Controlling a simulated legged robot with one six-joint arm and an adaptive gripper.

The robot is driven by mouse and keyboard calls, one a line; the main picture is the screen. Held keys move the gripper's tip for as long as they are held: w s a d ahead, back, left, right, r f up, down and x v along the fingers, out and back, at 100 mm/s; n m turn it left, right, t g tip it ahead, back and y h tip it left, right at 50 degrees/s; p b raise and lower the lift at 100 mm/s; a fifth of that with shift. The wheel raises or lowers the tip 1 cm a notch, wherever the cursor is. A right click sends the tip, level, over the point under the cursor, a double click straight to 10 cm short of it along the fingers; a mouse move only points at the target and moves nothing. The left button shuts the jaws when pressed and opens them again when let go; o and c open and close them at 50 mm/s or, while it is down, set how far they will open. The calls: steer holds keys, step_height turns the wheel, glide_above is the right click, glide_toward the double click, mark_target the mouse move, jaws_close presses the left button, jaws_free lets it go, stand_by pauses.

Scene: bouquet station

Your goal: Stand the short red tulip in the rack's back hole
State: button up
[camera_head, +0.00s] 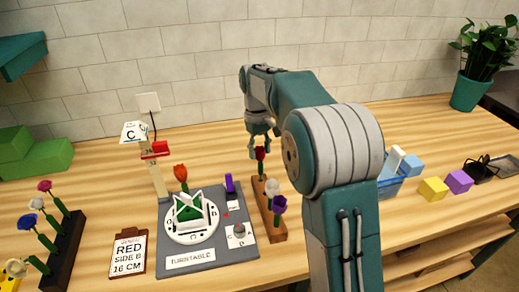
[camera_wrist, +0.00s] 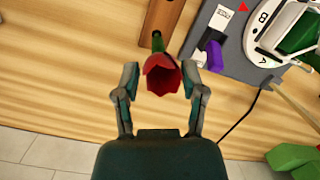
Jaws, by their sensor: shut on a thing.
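The red tulip (camera_head: 260,153) is upright at the back end of the brown wooden rack (camera_head: 268,222). In the wrist view the red bloom (camera_wrist: 161,78) sits between the two fingers of my gripper (camera_wrist: 160,84), with the green stem running toward the end of the rack (camera_wrist: 163,12). My gripper (camera_head: 261,143) is shut on the tulip, above the rack. Whether the stem's lower end is inside the back hole cannot be told.
A turntable (camera_head: 191,220) on a grey base (camera_head: 240,256) lies left of the rack, with an orange-red tulip (camera_head: 181,173) by it. A clipboard (camera_head: 128,253) reads RED SIDE B 16 CM. A dark rack (camera_head: 63,255) of flowers stands far left; a blue basket (camera_head: 391,186) is right.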

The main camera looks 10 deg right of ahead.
steer(key=shift+f, duration=0.65)
stand_by(0.8)
stand_by(0.7)
steer(key=o, duration=0.8)
steer(key=shift+w+r, duration=0.2)
steer(key=shift+r, duration=0.85)
steer(key=shift+w+r, duration=0.2)
steer(key=shift+r, duration=0.85)
steer(key=shift+w+r, duration=0.2)
steer(key=shift+r, duration=0.85)
